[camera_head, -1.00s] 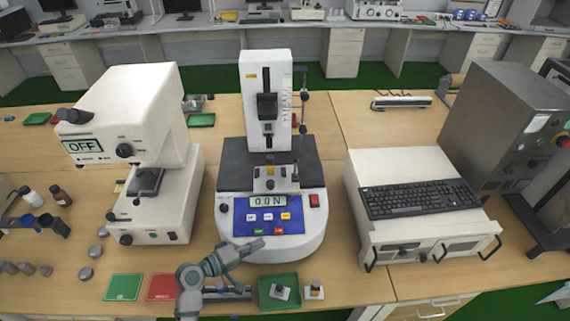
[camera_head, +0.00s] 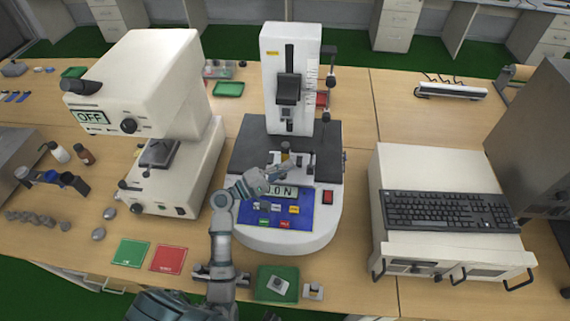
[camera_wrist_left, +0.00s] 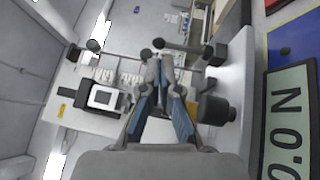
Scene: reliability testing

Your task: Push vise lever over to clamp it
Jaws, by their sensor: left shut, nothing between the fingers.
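The force tester (camera_head: 290,235) stands mid-table, its display reading 0.0 N. The small metal vise (camera_head: 303,157) sits on its dark platform, partly hidden by my gripper. A dark and brass knob (camera_wrist_left: 215,110) shows beside the fingers in the left wrist view. A thin lever (camera_wrist_left: 185,47) with dark ball ends crosses just beyond the fingertips there; I cannot tell whether they touch. My left gripper (camera_head: 291,166) is shut and empty, reaching over the display to the vise's front. It also shows in the left wrist view (camera_wrist_left: 160,62). My right gripper is out of view.
A white instrument (camera_head: 160,110) reading OFF stands to the left. A white box (camera_head: 440,245) with a keyboard (camera_head: 450,211) stands to the right. A green tray (camera_head: 277,283) and green and red mats (camera_head: 168,260) lie at the front edge.

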